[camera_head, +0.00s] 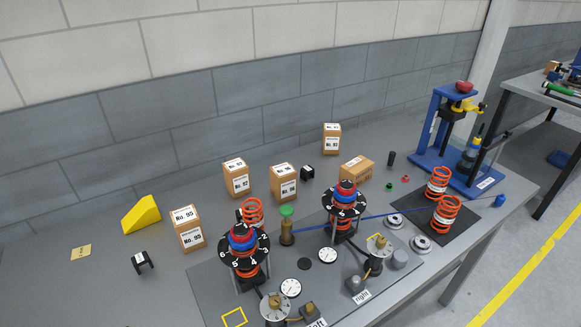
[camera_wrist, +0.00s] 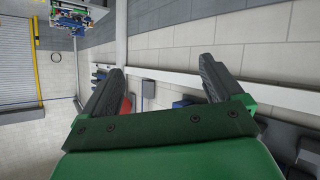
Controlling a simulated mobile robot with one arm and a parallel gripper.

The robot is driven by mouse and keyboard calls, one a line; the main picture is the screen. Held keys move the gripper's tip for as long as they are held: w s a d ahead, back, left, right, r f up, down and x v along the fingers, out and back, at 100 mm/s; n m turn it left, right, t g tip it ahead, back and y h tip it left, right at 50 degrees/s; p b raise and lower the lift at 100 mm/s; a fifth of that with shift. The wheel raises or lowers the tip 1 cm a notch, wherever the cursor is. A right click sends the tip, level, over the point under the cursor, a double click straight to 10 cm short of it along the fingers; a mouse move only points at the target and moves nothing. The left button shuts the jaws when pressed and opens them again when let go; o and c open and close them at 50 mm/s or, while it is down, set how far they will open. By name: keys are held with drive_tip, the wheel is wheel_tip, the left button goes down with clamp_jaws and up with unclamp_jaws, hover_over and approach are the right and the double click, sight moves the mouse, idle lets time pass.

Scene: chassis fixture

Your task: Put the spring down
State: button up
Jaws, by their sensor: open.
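Two orange coil springs, the far one (camera_head: 438,182) and the near one (camera_head: 447,212), stand upright on a dark mat (camera_head: 418,228) at the right of the bench. Another orange spring (camera_head: 253,211) shows behind the left fixture (camera_head: 244,243); its lower part is hidden. Orange coils also show inside the left fixture and the right fixture (camera_head: 344,199), under their dark numbered discs. My gripper (camera_wrist: 160,75) is open, with its two dark fingers wide apart and nothing between them. It is outside the head view, and no spring shows in the wrist view.
Several numbered cartons (camera_head: 187,229) stand at the back of the bench (camera_head: 90,290). A yellow wedge (camera_head: 141,214) is at the left. A blue press (camera_head: 452,140) stands at the back right. Gauges and metal discs crowd the front; the left bench area is mostly clear.

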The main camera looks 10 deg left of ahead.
drive_tip(key=w+a+f+n+g+h, duration=0.1)
drive_tip(key=w+a+f+n+g, duration=0.15)
drive_tip(key=a+f+n, duration=0.75)
drive_tip(key=w+a+f+n+g+h, duration=0.1)
drive_tip(key=w+a+f+n+h, duration=0.15)
drive_tip(key=a+f, duration=1.2)
drive_tip(key=s+a+f+n+t+h, duration=0.1)
drive_tip(key=s+a+f+n, duration=0.5)
drive_tip(key=a+f+n, duration=0.4)
drive_tip(key=s+a+f+n+t+h, duration=0.15)
drive_tip(key=s+a+f+n, duration=0.4)
drive_tip(key=a+f, duration=0.55)
approach(258, 204)
drive_tip(key=x, duration=0.4)
drive_tip(key=shift+g, duration=0.4)
drive_tip(key=shift+x, duration=2.8)
drive_tip(key=shift+w+a+r, duration=0.1)
drive_tip(key=shift+r, duration=0.1)
drive_tip(key=c, duration=1.5)
